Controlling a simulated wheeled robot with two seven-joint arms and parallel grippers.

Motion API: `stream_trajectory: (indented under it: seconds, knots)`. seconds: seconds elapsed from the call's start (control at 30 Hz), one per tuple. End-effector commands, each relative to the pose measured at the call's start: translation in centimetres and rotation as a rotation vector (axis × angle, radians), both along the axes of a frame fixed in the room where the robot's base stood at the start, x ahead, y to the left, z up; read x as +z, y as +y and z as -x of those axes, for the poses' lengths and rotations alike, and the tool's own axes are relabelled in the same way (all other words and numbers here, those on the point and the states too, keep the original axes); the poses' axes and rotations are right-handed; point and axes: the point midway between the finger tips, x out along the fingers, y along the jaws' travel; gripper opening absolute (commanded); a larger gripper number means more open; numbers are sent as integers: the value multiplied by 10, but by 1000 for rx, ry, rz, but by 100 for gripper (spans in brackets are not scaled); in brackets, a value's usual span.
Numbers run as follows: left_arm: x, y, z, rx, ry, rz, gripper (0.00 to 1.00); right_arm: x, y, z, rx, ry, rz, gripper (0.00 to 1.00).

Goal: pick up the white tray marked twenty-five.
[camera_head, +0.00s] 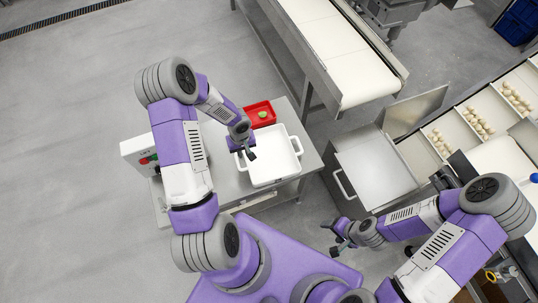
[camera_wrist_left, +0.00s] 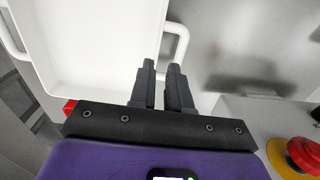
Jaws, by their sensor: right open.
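The white tray (camera_head: 276,176) rests on a grey side table, with a handle on its left side and another on its right. I cannot read a number on it. The tray's white floor (camera_wrist_left: 95,45) fills the upper left of the left wrist view, with a handle (camera_wrist_left: 184,38) by the fingers. My left gripper (camera_head: 246,152) is at the tray's left edge. Its fingers (camera_wrist_left: 163,80) are close together with a narrow gap and overlap the handle; whether they grip it is hidden. My right gripper (camera_head: 339,238) is open and away from the tray, near the metal cabinet.
A conveyor (camera_head: 335,50) stands behind, a metal cabinet (camera_head: 372,170) to the right.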

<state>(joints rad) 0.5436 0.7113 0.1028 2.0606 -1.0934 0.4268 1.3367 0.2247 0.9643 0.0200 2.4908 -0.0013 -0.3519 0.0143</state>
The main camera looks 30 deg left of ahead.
Motion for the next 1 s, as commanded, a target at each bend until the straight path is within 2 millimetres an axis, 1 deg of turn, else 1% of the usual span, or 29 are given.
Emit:
stream_trajectory:
  seconds: [0.1, 0.27, 0.4, 0.5, 0.6, 0.8, 0.83, 0.93, 1.0]
  knots:
    - [-15, 1, 0, 3, 3, -4, 17, -6, 0, 0, 0, 0, 0, 69]
    - [-34, 1, -2, 3, 3, -1, 17, -12, 0, 0, 0, 0, 0, 69]
    - [-57, 1, -5, 3, 3, 0, 17, -18, 0, 0, 0, 0, 0, 69]
    - [-68, 1, -5, 3, 2, -1, 17, -22, 0, 0, 0, 0, 0, 69]
    - [-73, 1, -5, 2, 1, -1, 17, -22, 0, 0, 0, 0, 0, 69]
    - [-72, 1, -6, 2, 0, -1, 17, -22, 0, 0, 0, 0, 0, 69]
    - [-72, 1, -5, 2, 0, -1, 16, -22, 0, 0, 0, 0, 0, 69]
    - [-72, 1, -5, 2, 0, -1, 0, -22, 0, 0, 0, 0, 0, 69]
    - [-72, 1, -5, 2, 0, -1, 0, -22, 0, 0, 0, 0, 0, 69]
